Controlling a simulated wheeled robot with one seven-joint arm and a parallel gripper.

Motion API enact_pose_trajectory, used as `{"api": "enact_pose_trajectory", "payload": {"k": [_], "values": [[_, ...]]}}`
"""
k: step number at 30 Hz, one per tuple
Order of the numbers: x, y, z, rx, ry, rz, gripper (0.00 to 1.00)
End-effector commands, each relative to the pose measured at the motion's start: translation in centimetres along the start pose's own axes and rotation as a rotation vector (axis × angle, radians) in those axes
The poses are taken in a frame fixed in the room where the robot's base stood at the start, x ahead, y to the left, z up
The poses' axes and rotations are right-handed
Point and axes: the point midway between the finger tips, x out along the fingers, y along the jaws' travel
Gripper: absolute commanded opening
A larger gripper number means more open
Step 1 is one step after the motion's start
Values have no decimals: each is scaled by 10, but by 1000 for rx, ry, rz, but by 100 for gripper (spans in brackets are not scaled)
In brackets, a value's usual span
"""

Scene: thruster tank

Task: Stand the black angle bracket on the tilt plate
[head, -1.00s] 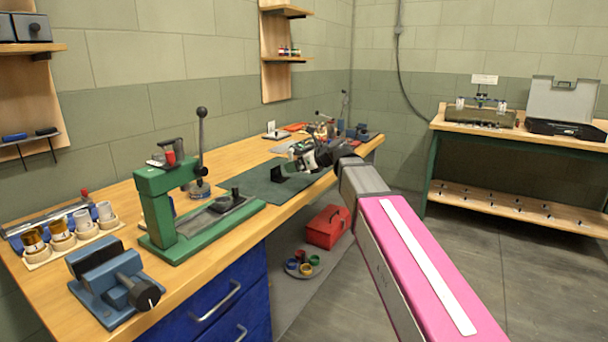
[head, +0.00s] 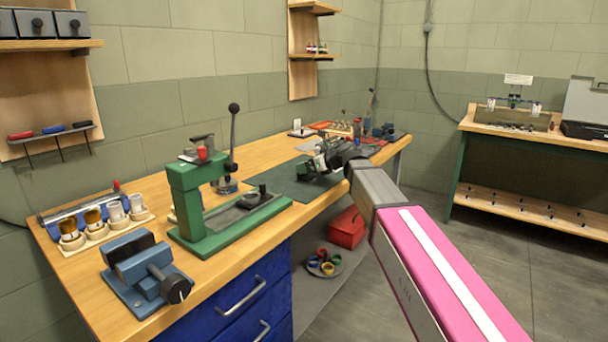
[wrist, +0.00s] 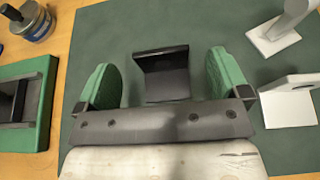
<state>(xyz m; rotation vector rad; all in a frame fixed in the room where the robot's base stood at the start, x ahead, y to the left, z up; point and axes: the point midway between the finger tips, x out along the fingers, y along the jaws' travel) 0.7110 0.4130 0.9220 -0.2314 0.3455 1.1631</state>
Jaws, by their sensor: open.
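The black angle bracket (wrist: 165,82) lies on the dark green mat in the wrist view, one face up and the other flat. My gripper (wrist: 164,68) is open, with one green finger to each side of the bracket and gaps on both sides. In the head view my gripper (head: 312,168) is low over the mat and hides most or all of the bracket. I cannot pick out the tilt plate for sure. A white angled piece with a hole (wrist: 291,108) stands right of my gripper in the wrist view.
A grey-white stand (wrist: 275,40) is at the wrist view's upper right. The green press (head: 195,205) stands left of the mat (head: 290,190). A blue vise (head: 145,275) is at the bench's near end. Small items crowd the bench's far end.

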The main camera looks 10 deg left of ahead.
Motion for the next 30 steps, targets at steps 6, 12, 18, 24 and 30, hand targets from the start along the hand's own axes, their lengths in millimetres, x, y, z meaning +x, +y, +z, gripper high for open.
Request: {"api": "enact_pose_trajectory", "payload": {"k": [6, 12, 18, 24, 30], "values": [[25, -2, 0, 0, 1, 0, 94], [25, -1, 0, 0, 0, 0, 94], [25, -1, 0, 0, 0, 0, 39], [24, -1, 0, 0, 0, 0, 35], [23, -1, 4, 0, 0, 0, 35]]}}
